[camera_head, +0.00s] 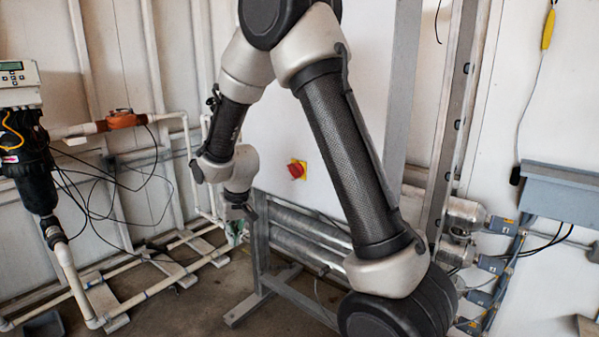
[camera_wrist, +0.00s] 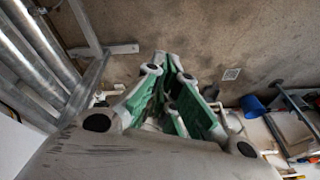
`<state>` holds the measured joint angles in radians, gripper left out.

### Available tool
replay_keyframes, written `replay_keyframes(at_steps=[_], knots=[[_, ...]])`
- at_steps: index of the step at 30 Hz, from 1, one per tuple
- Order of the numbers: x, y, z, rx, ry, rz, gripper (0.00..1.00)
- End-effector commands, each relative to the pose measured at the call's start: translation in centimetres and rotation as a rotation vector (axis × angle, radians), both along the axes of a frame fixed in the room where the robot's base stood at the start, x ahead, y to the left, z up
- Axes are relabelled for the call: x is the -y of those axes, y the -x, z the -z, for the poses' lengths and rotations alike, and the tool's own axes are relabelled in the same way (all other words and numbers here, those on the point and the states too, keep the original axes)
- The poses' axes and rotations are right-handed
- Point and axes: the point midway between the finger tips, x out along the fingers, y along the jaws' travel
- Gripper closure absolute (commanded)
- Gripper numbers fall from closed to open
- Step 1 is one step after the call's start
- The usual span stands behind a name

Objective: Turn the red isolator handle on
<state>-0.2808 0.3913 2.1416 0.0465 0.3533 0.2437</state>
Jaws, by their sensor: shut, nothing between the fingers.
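The red isolator handle (camera_head: 296,171) sits on a small yellow plate on the front of a white cabinet, in the middle of the head view. Its exact angle is too small to tell. My gripper (camera_head: 238,234) hangs pointing down, lower and to the left of the handle and apart from it. In the wrist view my gripper (camera_wrist: 168,66), with green inner pads, is shut and empty, pointing towards the floor. The handle is not in the wrist view.
Horizontal metal tubes (camera_head: 310,238) run on a frame below the cabinet. White pipes (camera_head: 130,290) and a black filter housing (camera_head: 28,170) stand at left. A grey box (camera_head: 560,195) is on the right wall. A blue bucket (camera_wrist: 252,106) stands on the floor.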

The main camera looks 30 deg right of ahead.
Motion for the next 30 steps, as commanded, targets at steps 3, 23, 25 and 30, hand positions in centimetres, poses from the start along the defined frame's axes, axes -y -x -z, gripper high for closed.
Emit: replay_keyframes(at_steps=[3, 23, 25, 30], knots=[[-1.8, -5.5, -3.9, 0.312, -0.221, 0.287, 1.0], [18.0, 1.3, -17.7, 1.258, 0.176, 1.486, 1.0], [18.5, 1.0, -17.6, 1.256, 0.183, 1.479, 1.0], [21.0, -0.3, -17.0, 1.254, 0.182, 1.481, 1.0]])
